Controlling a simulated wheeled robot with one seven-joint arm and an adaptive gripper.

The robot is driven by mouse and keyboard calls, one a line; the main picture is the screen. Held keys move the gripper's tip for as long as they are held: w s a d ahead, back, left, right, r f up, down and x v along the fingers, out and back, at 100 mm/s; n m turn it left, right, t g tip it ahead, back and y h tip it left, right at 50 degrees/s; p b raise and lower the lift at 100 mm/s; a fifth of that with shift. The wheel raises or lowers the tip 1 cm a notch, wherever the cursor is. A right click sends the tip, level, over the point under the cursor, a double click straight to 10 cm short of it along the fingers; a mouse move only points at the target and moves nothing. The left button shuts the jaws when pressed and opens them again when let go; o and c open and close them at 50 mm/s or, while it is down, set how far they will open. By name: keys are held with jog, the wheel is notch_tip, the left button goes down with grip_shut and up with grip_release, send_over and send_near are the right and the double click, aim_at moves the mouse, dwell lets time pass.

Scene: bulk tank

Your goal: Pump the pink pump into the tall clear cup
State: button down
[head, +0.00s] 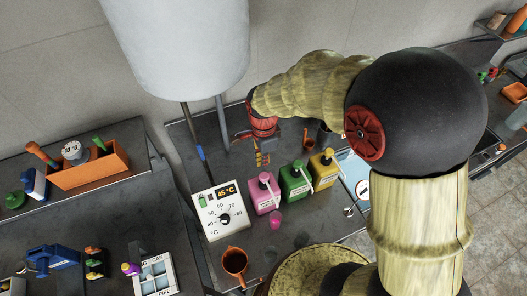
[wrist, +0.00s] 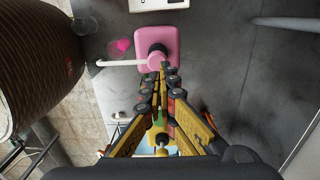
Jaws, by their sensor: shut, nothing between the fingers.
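The pink pump (head: 264,197) is a pink bottle with a white spout, standing at the left of a row of pump bottles. In the wrist view the pink pump (wrist: 172,38) is seen from above, its spout pointing left. My gripper (head: 262,160) is in the air behind the pink pump, pointing down. In the wrist view my gripper (wrist: 167,70) is shut and empty, its tips overlapping the edge of the pump head; I cannot tell whether they touch it.
A green pump (head: 295,180) and a yellow pump (head: 325,168) stand to the right. A temperature dial box (head: 221,210) is close on the left. An orange mug (head: 235,262) stands near the front. A large white tank (head: 180,45) hangs above. Some counter beside the pink cup is bare.

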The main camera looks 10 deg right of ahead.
aim_at(264, 174)
notch_tip(264, 174, down, 6)
jog(key=shift+r+p, duration=0.1)
jog(key=shift+p, duration=0.2)
